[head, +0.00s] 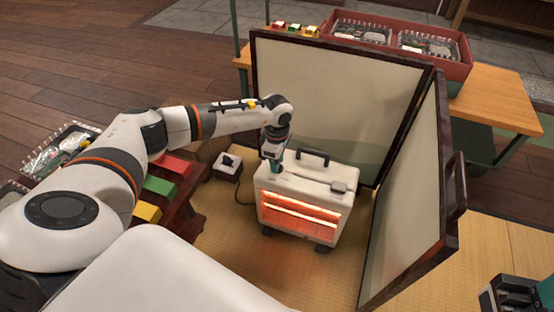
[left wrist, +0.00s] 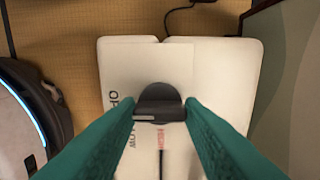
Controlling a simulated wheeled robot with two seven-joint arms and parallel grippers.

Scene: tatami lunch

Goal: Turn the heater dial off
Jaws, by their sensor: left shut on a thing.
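The heater (head: 292,218) is a cream box with a black top handle, standing on the tatami mat. Its front bars glow orange. The dark dial (left wrist: 160,100) sits on the heater's top, which also shows in the left wrist view (left wrist: 225,75). Printed dark and red lettering beside the dial is partly hidden. My left gripper (head: 277,168) reaches down to the left end of the heater's top. Its teal fingers (left wrist: 160,112) are shut on the dial, one on each side. My right gripper (head: 518,294) is partly in view at the lower right, away from the heater; its jaw opening is unclear.
A folding screen (head: 325,100) stands behind and right of the heater. A small box with a cord (head: 228,166) is left of it. A low bench with coloured blocks (head: 160,187) stands further left. A wooden table with a red crate (head: 455,84) is behind the screen.

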